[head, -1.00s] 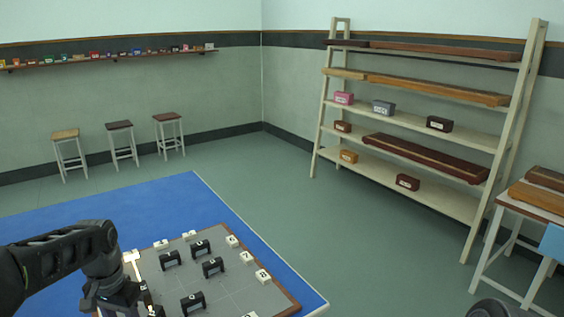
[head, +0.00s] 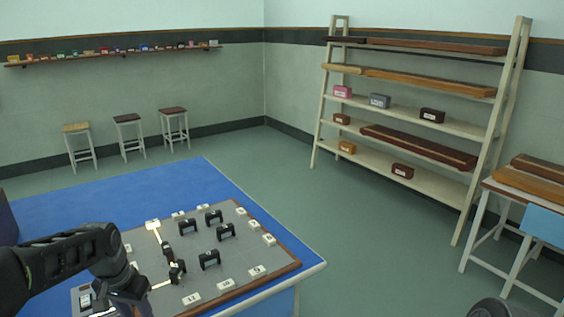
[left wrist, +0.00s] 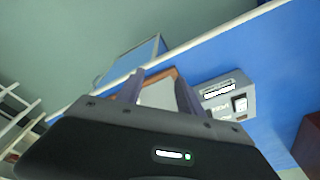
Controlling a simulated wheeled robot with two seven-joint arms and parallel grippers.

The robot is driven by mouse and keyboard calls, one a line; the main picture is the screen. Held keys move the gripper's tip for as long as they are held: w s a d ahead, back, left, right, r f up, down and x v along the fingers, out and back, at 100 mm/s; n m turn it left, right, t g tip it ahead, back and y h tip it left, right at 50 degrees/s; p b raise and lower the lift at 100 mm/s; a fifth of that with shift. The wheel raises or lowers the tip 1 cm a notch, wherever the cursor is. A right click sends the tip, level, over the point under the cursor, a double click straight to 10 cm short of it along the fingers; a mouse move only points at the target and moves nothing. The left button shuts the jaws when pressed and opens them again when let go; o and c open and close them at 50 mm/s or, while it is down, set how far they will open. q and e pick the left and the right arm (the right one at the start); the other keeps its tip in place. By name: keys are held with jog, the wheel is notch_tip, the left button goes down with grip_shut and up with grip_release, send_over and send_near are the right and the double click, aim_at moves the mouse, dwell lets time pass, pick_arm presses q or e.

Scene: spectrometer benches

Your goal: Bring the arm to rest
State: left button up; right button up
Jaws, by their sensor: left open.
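My left arm comes in at the lower left of the head view, bent down at the wrist, with its gripper (head: 130,303) low over the near left part of the grey board. The left wrist view shows the two purplish fingers of this gripper (left wrist: 160,88) apart, with nothing held between them. Part of a brown-rimmed board shows behind the fingers. My right gripper is out of view.
The grey board (head: 232,250) on the blue table (head: 75,208) carries several black blocks and white labelled tiles. A grey box (left wrist: 228,97) is right of the fingers. A shelf rack (head: 455,128) and stools (head: 128,118) stand beyond open floor.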

pick_arm(q)
jog(key=s+d+f+n+t+h, duration=0.2)
jog(key=d+f+t+h, duration=0.1)
jog(key=d+f, duration=1.5)
jog(key=s+d+f+g, duration=0.1)
jog(key=s+d+f, duration=0.2)
jog(key=s, duration=0.4)
jog(key=s+d+f+g, duration=0.1)
jog(key=s+d+f, duration=0.3)
jog(key=s, duration=0.4)
jog(key=s+d+f+g+h, duration=0.1)
jog(key=s+d+f+g, duration=0.1)
jog(key=s+d+f, duration=0.2)
jog(key=s+f, duration=0.2)
jog(key=s, duration=0.2)
jog(key=shift+s+d+n, duration=0.15)
jog(key=shift+s+n, duration=0.05)
jog(key=shift+n, duration=0.2)
jog(key=shift+f, duration=0.1)
